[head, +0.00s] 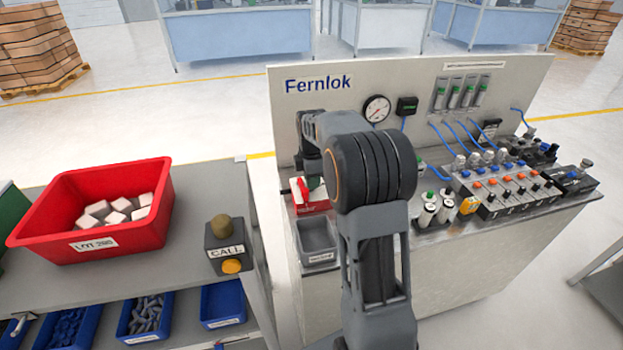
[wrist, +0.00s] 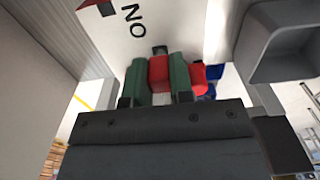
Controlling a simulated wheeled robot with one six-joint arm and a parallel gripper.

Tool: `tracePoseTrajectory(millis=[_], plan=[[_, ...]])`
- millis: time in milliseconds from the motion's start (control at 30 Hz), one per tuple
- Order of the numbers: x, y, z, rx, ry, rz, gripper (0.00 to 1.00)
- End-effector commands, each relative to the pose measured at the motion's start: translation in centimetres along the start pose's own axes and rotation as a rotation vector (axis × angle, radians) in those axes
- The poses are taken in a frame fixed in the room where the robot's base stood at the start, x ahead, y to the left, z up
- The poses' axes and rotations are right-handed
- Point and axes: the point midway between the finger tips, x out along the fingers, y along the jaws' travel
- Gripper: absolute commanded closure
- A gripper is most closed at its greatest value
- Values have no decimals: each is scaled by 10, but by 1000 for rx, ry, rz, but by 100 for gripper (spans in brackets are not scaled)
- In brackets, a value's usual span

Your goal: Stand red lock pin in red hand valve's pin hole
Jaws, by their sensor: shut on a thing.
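My gripper (wrist: 161,78) shows in the wrist view with its two green fingers shut on a red piece, which looks like the red lock pin (wrist: 160,70). A dark tip shows at its upper end and a pale part below it. In the head view my gripper (head: 313,184) is small and partly hidden by my arm, at the left end of the bench. A red and white block (head: 312,206) is close under it. Another red part (wrist: 198,76) shows just right of the fingers in the wrist view. I cannot tell whether it is the red hand valve; no pin hole shows.
A grey bin (head: 318,255) stands in front of the block. The backboard (head: 330,100) rises behind. Valves and blue hoses (head: 505,185) fill the bench's right side. A red crate (head: 60,220) and a call button box (head: 226,250) stand on the left table.

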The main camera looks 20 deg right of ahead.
Motion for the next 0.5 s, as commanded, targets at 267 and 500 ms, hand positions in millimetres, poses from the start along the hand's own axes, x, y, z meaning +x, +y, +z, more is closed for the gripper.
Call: tracePoseTrajectory(millis=[267, 500], plan=[[6, 0, 0, 0, 0, 0, 100], [12, 0, 0, 0, 0, -1, 100]])
